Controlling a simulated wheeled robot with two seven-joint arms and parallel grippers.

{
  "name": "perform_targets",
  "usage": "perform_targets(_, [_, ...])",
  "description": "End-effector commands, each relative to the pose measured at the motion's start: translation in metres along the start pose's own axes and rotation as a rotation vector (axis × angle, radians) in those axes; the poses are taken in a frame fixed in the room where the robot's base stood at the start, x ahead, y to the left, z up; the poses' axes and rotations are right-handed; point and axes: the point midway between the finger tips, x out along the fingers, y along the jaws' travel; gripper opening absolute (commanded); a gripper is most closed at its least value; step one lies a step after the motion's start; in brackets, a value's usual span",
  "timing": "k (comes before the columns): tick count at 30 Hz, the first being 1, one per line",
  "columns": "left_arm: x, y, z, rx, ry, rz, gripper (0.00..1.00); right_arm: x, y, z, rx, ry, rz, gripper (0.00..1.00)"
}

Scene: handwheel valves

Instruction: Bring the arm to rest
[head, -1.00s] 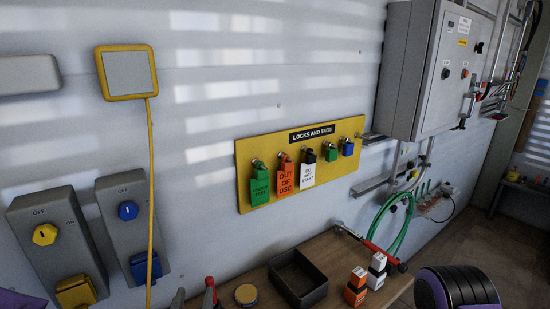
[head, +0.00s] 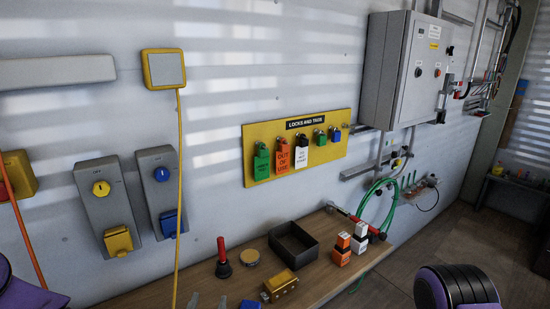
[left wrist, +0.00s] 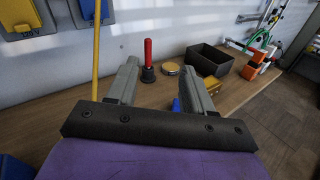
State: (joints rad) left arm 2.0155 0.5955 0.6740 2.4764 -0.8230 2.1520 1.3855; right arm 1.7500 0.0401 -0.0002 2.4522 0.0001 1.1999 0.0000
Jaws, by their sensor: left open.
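My left gripper shows at the bottom edge of the head view (head: 208,300) as two grey fingertips, and in full in the left wrist view (left wrist: 160,72). Its grey fingers are apart with nothing between them. It is above the front of the wooden bench (head: 335,266), near a red-handled tool with a black base (head: 223,260). A purple and black part of my left arm is at the lower left. A purple and black part of my right arm is at the lower right; its gripper is out of view.
On the bench are a black tray (head: 293,244), a round tin (head: 249,257), a brass block (head: 281,286) and orange and white boxes (head: 341,249). Grey switch boxes (head: 108,205) and a yellow tag board (head: 296,147) are on the wall. A yellow cable (head: 179,190) hangs down.

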Motion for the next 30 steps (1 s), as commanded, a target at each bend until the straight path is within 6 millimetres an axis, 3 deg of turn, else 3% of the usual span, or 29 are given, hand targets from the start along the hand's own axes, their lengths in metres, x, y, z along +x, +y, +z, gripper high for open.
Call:
perform_targets(8, [-0.019,0.002,-0.059,0.356,0.152,-0.075,0.51,0.001,-0.001,-0.001,0.001,0.003,-0.002,0.43])
perform_targets(17, [-0.067,-0.003,-0.167,1.027,0.385,-0.383,0.51,0.001,-0.001,-0.001,0.000,0.002,-0.001,0.43])
perform_targets(20, [-0.096,0.009,-0.209,1.304,0.467,-0.552,0.51,0.001,-0.001,-0.001,0.000,0.002,-0.001,0.43])
perform_targets(24, [-0.144,0.039,-0.265,1.697,0.566,-0.855,0.51,0.001,-0.001,-0.001,0.001,0.002,-0.001,0.43])
perform_targets(30, [-0.209,0.098,-0.313,2.135,0.632,-1.353,0.51,0.001,-0.001,-0.001,0.000,0.002,-0.001,0.43])
